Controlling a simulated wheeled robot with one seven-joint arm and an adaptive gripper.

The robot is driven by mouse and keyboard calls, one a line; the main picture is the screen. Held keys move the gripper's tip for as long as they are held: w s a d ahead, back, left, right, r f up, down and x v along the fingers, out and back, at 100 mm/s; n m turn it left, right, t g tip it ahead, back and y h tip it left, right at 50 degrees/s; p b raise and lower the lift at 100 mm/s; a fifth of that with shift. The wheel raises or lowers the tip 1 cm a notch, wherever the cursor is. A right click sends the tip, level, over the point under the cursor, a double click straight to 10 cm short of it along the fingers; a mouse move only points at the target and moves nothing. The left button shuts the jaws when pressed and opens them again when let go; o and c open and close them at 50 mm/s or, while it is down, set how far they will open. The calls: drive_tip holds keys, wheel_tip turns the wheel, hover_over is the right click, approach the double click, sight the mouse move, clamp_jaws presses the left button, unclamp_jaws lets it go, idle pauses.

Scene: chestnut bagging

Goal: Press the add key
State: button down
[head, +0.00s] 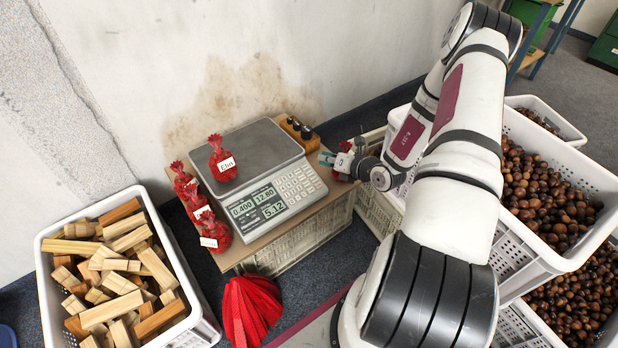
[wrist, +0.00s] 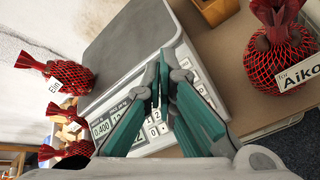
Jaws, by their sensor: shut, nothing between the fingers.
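The scale (head: 262,180) stands on a wooden board, with its keypad (head: 297,186) at the right of its front panel. Its display (head: 257,203) reads 0.400, 12.80 and 5.12. The add key cannot be told from the other keys. A red net bag labelled Elin (head: 222,160) sits on the pan; the wrist view also shows it (wrist: 68,74). My gripper (head: 327,158) is just right of the scale in the head view. In the wrist view its green fingers (wrist: 163,72) are closed together in front of the keypad, hiding many keys. Contact with a key cannot be told.
A bag labelled for Aiko (wrist: 280,50) stands right of the scale, close to my gripper. Several red bags (head: 207,220) stand at its left. A crate of wood blocks (head: 120,270) is at left, chestnut crates (head: 550,190) at right. Red empty nets (head: 250,308) hang in front.

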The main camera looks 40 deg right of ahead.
drive_tip(key=shift+f, duration=0.3)
drive_tip(key=b, duration=0.6)
hover_over(314, 179)
drive_tip(key=s+d, duration=0.1)
drive_tip(key=s, duration=0.1)
wheel_tip(314, 179, down, 7)
drive_tip(key=shift+r, duration=0.1)
drive_tip(key=shift+w+f+b, duration=0.25)
drive_tip(key=shift+f+b, duration=0.15)
drive_tip(key=shift+f, duration=0.25)
drive_tip(key=shift+f, duration=0.1)
idle(0.3)
drive_tip(key=shift+w+f, duration=0.1)
drive_tip(key=shift+f, duration=0.2)
drive_tip(key=shift+w+f+b, duration=0.1)
drive_tip(key=shift+f+b, duration=0.2)
drive_tip(key=shift+b, duration=0.05)
idle(0.6)
idle(0.4)
drive_tip(key=shift+s+r+p, duration=0.25)
drive_tip(key=shift+r+p, duration=0.5)
